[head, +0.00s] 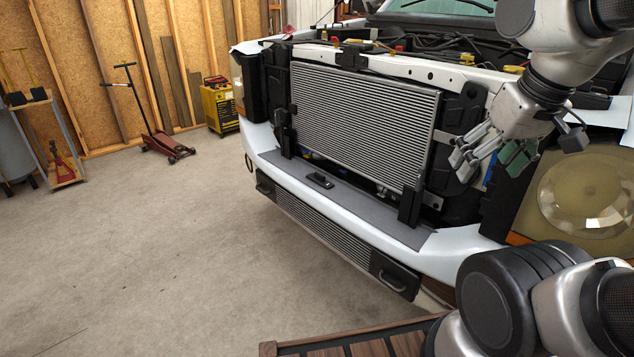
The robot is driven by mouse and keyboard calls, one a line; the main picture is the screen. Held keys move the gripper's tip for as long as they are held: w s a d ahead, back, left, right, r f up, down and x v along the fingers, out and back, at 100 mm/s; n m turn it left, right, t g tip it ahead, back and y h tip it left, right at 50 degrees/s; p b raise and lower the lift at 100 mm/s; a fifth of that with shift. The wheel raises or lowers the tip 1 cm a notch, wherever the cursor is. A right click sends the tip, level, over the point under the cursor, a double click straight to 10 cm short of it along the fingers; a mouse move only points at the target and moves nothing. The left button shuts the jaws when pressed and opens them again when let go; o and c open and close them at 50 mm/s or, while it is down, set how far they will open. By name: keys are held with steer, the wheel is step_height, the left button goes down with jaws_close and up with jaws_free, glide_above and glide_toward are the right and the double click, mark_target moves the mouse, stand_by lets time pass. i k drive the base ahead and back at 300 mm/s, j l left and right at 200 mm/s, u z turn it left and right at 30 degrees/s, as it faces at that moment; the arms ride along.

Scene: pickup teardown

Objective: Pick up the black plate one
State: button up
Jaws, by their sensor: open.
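A small flat black plate (320,180) lies on the grey top strip of the truck's front bumper, below the radiator. It looks loose, with a small raised part on it. My gripper (484,163) is at the right, in front of the right end of the radiator area and near the headlight. Its fingers are spread and I see nothing held between them. It is well to the right of the black plate and higher, apart from it. A small green piece (517,155) shows by the fingers; I cannot tell what it is.
The truck's radiator (362,115) stands above the white bumper (262,150), between black upright side panels. A headlight (590,198) is at the right. A wooden-edged deck (350,338) is at the bottom. A red floor jack (165,145) and yellow machine (220,106) stand behind open concrete floor.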

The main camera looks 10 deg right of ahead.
mark_target(319, 178)
steer(key=u, duration=0.15)
steer(key=i+j+z, duration=0.1)
steer(key=i+j, duration=0.4)
steer(key=i+j+z, duration=0.15)
steer(key=i+j, duration=0.15)
steer(key=j, duration=0.15)
steer(key=i+j+z, duration=0.1)
steer(key=j, duration=0.25)
steer(key=i+j, duration=0.35)
steer(key=i+j+z, duration=0.15)
steer(key=j, duration=0.2)
steer(key=i+j+z, duration=0.1)
steer(key=i+j, duration=0.15)
steer(key=j, duration=0.15)
